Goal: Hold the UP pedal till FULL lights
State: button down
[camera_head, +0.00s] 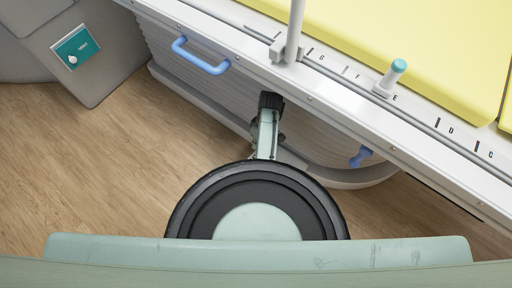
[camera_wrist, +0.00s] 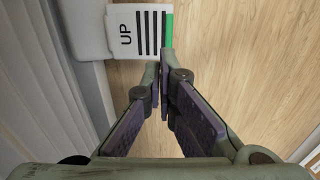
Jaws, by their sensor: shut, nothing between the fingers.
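The UP pedal (camera_wrist: 122,30) is at the top of the wrist view, a white plate marked "UP" with black stripes and a green strip on its right edge. My gripper (camera_wrist: 161,58) is shut and empty. Its fingertips overlap the pedal's lower right corner in the picture; I cannot tell whether they touch it. The pedal does not show in the head view, where my own arm blocks the floor below the couch. No FULL light can be made out in either view.
In the head view, the couch side (camera_head: 320,128) carries blue handles (camera_head: 200,57) and a pole (camera_head: 294,30). A yellow mattress (camera_head: 400,40) lies on top. A grey housing with a teal panel (camera_head: 76,47) stands at the upper left. Wood floor (camera_head: 90,150) is clear at left.

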jog(key=shift+s+d+f, duration=0.1)
jog(key=shift+d+f, duration=0.15)
jog(key=shift+f, duration=0.05)
jog(key=b+x, duration=0.1)
jog(key=x, duration=0.9)
jog(key=shift+s+r, duration=0.1)
jog(key=shift+s, duration=0.05)
